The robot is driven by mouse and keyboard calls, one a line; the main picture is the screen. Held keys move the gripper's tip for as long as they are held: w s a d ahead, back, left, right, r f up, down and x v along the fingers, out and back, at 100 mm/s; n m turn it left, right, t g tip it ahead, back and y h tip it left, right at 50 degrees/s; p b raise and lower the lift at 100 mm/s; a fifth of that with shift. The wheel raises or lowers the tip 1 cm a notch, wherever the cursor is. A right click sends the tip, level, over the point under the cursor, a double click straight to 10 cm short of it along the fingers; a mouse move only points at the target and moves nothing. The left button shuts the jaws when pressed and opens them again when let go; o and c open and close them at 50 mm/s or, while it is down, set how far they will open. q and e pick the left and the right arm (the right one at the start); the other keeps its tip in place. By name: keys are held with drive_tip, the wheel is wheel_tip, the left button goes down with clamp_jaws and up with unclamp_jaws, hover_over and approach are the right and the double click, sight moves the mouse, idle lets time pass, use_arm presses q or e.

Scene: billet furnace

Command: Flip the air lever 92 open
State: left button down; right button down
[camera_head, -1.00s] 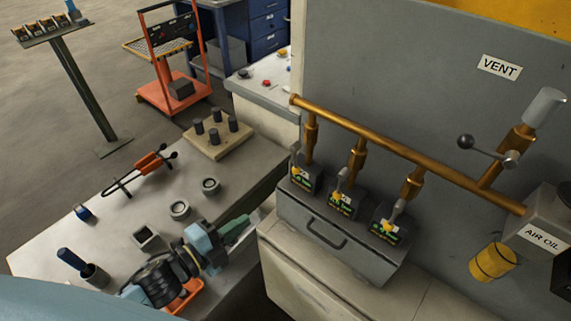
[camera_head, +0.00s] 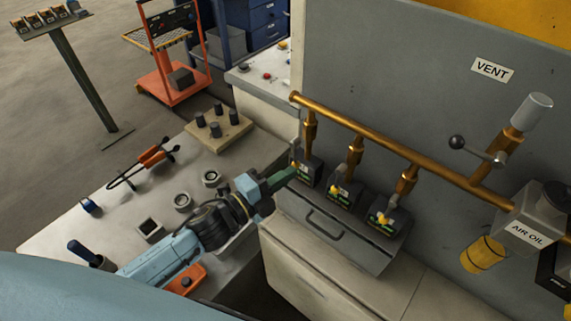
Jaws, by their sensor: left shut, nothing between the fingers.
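Three dark valve boxes with small levers and green-and-yellow labels stand in a row under a copper pipe: the left valve box (camera_head: 312,170), the middle one (camera_head: 346,194) and the right one (camera_head: 388,219). Their labels are too small to read, so I cannot tell which is 92. My left gripper (camera_head: 289,174) is shut and empty, with its fingertips at the left valve box. They cover part of its front and lever, and I cannot tell whether they touch it. My right gripper is not in view.
The copper pipe (camera_head: 375,136) runs above the boxes. A ball-ended lever (camera_head: 458,143) sits at right below the VENT sign (camera_head: 491,70). A grey drawer unit (camera_head: 318,230) is under the boxes. A bench (camera_head: 70,225) with tools and a peg block (camera_head: 218,133) lies left.

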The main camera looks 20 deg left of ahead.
use_arm(q)
drive_tip(key=shift+w+a+f, duration=0.1)
drive_tip(key=shift+w+a, duration=0.1)
drive_tip(key=shift+w, duration=0.45)
drive_tip(key=shift+w+a, duration=0.15)
drive_tip(key=shift+w, duration=0.45)
drive_tip(key=shift+w+a+m+p, duration=0.35)
drive_tip(key=shift+w+a+m, duration=0.1)
drive_tip(key=shift+m, duration=0.45)
drive_tip(key=shift+s+d, duration=0.15)
drive_tip(key=shift+s, duration=0.05)
drive_tip(key=b, duration=0.1)
approach(295, 159)
drive_tip(key=s+a, duration=0.1)
drive_tip(key=s, duration=0.5)
drive_tip(key=shift+s, duration=0.15)
